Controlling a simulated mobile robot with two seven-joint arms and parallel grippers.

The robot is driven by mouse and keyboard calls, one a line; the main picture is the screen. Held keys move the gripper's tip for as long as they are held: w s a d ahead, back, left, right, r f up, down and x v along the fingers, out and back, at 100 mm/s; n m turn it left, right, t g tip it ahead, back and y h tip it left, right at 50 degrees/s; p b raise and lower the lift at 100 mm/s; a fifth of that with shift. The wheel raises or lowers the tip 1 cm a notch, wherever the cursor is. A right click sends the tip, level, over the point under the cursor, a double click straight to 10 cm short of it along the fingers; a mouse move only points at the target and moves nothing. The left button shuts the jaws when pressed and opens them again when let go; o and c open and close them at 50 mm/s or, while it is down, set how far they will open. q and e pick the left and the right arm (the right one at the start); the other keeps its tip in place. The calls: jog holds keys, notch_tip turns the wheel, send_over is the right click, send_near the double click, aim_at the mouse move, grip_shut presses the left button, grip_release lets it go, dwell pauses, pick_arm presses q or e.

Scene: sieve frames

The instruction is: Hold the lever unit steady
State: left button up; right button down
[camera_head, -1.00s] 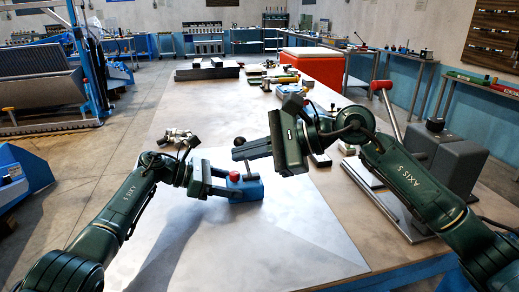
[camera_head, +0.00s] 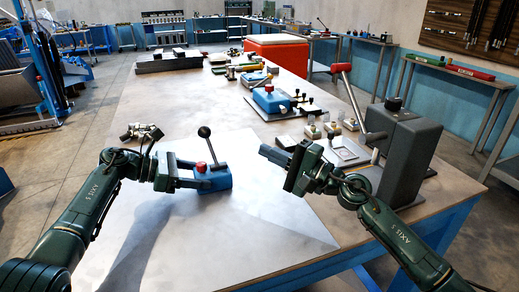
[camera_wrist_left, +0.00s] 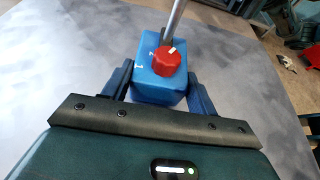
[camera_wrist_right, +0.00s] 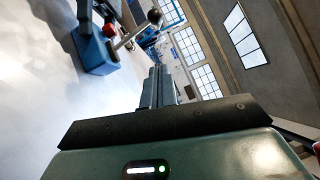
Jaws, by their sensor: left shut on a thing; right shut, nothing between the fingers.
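The lever unit (camera_head: 213,180) is a small blue box with a red knob and a metal lever topped by a dark ball (camera_head: 204,132). It stands on the pale sheet on the table, its lever near upright. My left gripper (camera_head: 201,176) is shut on the box from the left. In the left wrist view the box (camera_wrist_left: 158,90) sits between both fingers, and the red knob (camera_wrist_left: 167,60) points near the marks 1 and 2. My right gripper (camera_head: 268,152) is shut and empty, to the right of the lever and apart from it. The right wrist view also shows the unit (camera_wrist_right: 94,52).
A grey machine with a red-knobbed lever (camera_head: 408,150) stands at the table's right edge. Behind lie a blue box on a board (camera_head: 270,98) and several small parts. Small metal parts (camera_head: 143,132) lie behind the left arm. The pale sheet's front (camera_head: 230,235) is clear.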

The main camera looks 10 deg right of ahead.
aim_at(211, 147)
jog(key=shift+w+a+r, duration=0.35)
jog(key=shift+w+a, duration=0.6)
jog(key=shift+a, duration=0.6)
jog(key=shift+w+a+r, duration=0.35)
jog(key=shift+w+a, duration=0.6)
jog(key=shift+a, duration=0.65)
jog(key=shift+w+a+r, duration=0.35)
jog(key=shift+w+a, duration=0.6)
jog(key=shift+a, duration=0.6)
jog(key=shift+s+a+r, duration=0.1)
jog(key=shift+a+r, duration=0.05)
jog(key=shift+a, duration=1)
pick_arm(q)
jog(key=shift+d, duration=0.1)
pick_arm(e)
jog(key=shift+a, duration=0.1)
